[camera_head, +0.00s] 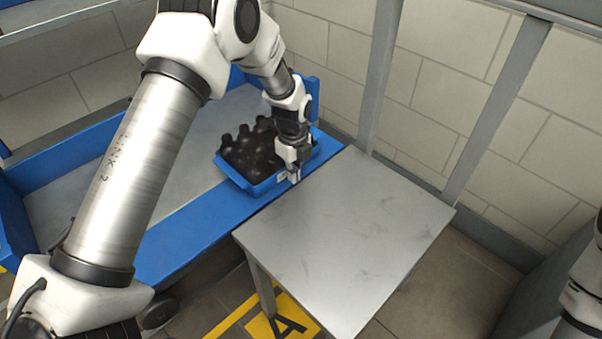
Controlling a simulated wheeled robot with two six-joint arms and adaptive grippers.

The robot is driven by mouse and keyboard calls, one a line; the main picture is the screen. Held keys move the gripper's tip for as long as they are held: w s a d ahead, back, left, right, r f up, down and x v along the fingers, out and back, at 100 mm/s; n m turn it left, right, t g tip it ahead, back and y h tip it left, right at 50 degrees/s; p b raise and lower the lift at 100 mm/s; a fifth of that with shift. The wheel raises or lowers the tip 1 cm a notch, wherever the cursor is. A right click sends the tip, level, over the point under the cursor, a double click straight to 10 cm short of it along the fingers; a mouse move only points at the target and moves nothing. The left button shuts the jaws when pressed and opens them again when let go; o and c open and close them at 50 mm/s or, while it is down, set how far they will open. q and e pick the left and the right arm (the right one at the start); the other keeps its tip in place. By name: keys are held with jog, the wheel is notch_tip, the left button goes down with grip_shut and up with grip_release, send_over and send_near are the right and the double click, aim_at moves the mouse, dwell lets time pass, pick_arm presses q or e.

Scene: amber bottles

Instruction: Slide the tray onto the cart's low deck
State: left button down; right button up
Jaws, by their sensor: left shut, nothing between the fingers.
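The blue tray (236,177) holds several dark bottles (250,150) standing upright. It sits at the far right part of the blue cart, by the cart's blue edge (190,238); part of it is behind my left arm. The cart's grey low deck (180,150) shows bare to the left of the tray. My left gripper (294,179) is shut and empty, pointing down at the tray's near right side, close to the steel table. I cannot tell whether it touches the tray. At the right edge only part of my right arm shows, its gripper out of view.
A bare steel table (345,235) stands against the cart's near side, its top clear. Grey posts (380,75) and a block wall (440,70) stand behind. A yellow floor marking (283,318) lies under the table.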

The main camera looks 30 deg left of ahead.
pick_arm(q)
jog(key=shift+w+a, duration=0.2)
jog(key=shift+a, duration=0.35)
jog(key=shift+a+r, duration=0.15)
jog(key=a+p, duration=0.1)
jog(key=a, duration=0.1)
jog(key=w+a+p, duration=0.1)
jog(key=a, duration=0.1)
jog(key=w+a+p, duration=0.1)
jog(key=a, duration=0.2)
jog(key=shift+w+r, duration=0.1)
jog(key=shift+w, duration=0.15)
jog(key=w+a, duration=0.1)
jog(key=a, duration=0.2)
jog(key=w+a, duration=0.1)
jog(key=a, duration=0.2)
jog(key=w+a+b, duration=0.1)
jog(key=a, duration=0.2)
jog(key=shift+f, duration=0.2)
